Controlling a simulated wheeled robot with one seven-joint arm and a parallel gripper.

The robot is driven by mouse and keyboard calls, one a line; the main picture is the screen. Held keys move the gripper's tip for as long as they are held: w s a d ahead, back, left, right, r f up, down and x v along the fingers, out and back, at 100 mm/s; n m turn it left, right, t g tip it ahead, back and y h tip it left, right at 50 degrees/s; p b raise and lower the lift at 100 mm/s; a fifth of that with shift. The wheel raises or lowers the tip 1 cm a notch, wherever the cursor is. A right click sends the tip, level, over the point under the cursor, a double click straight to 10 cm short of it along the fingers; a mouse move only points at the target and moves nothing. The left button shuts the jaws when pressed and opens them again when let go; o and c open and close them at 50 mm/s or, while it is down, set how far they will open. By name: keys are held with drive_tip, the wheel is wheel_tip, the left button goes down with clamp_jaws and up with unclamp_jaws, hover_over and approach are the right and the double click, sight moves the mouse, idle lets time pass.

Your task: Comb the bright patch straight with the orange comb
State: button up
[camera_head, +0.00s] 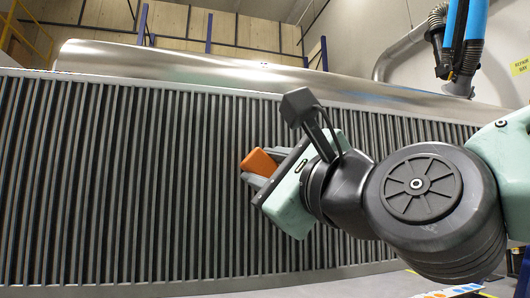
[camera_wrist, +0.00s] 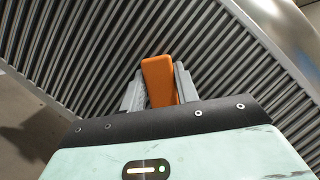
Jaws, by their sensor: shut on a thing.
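The orange comb (camera_head: 259,162) is held between the fingers of my gripper (camera_head: 262,177), close in front of the grey finned panel (camera_head: 150,170) in the head view. In the wrist view the comb (camera_wrist: 158,80) stands up between the two grey fingers of my gripper (camera_wrist: 158,92), with the fins behind it. The comb's far end points at the fins; I cannot tell whether it touches them. No bright patch stands out on the fins in either view; my arm and gripper hide part of the panel's right side.
A smooth metal header (camera_head: 190,68) runs along the panel's top, and a flat rail (camera_head: 200,285) along its bottom. A blue and black hose arm (camera_head: 462,40) hangs at the upper right near a grey duct (camera_head: 405,50). The fins left of my gripper are unobstructed.

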drive_tip(key=shift+s+r+p, duration=0.15)
drive_tip(key=shift+s+p, duration=0.35)
drive_tip(key=shift+p, duration=1.4)
drive_tip(key=shift+s+d+p, duration=0.1)
drive_tip(key=shift+s+p, duration=0.15)
drive_tip(key=shift+p, duration=0.55)
drive_tip(key=shift+s+d, duration=0.15)
drive_tip(key=shift+s, duration=0.4)
drive_tip(key=shift+s+d, duration=0.15)
drive_tip(key=shift+s, duration=0.4)
drive_tip(key=shift+s+p, duration=0.2)
drive_tip(key=shift+p, duration=0.65)
drive_tip(key=shift+s+d+f+p, duration=0.2)
drive_tip(key=shift+s+p, duration=0.45)
